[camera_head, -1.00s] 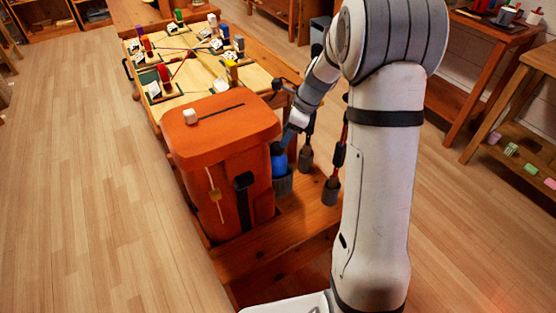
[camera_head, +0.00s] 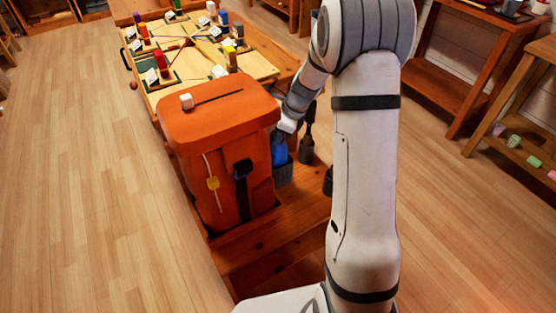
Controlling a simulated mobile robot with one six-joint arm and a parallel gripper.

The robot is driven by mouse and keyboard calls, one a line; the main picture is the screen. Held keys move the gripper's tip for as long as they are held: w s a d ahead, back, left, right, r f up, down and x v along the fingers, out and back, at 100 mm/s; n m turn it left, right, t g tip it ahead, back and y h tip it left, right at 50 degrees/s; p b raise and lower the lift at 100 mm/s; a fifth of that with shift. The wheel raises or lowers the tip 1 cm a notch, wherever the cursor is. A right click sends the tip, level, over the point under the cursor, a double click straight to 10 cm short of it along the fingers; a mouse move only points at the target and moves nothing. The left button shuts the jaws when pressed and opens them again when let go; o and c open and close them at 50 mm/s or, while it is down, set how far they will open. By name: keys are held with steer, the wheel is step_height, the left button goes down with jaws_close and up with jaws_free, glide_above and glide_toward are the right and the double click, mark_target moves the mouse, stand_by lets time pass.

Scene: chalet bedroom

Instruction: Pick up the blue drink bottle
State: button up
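The blue drink bottle (camera_head: 279,153) shows as a small blue patch just right of the orange box, partly hidden by the box and by my arm. It sits in or behind a dark grey holder (camera_head: 283,174). My gripper (camera_head: 287,127) is at the end of my white arm, close above the bottle. Its fingers are mostly hidden, so I cannot tell whether they are open or touching the bottle.
Dark upright posts (camera_head: 307,145) stand to the right. A board with coloured pegs (camera_head: 205,45) lies behind. Open wooden floor (camera_head: 80,170) is at left.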

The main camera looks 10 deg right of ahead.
jaws_close()
steer(key=shift+r, duration=0.15)
stand_by(0.4)
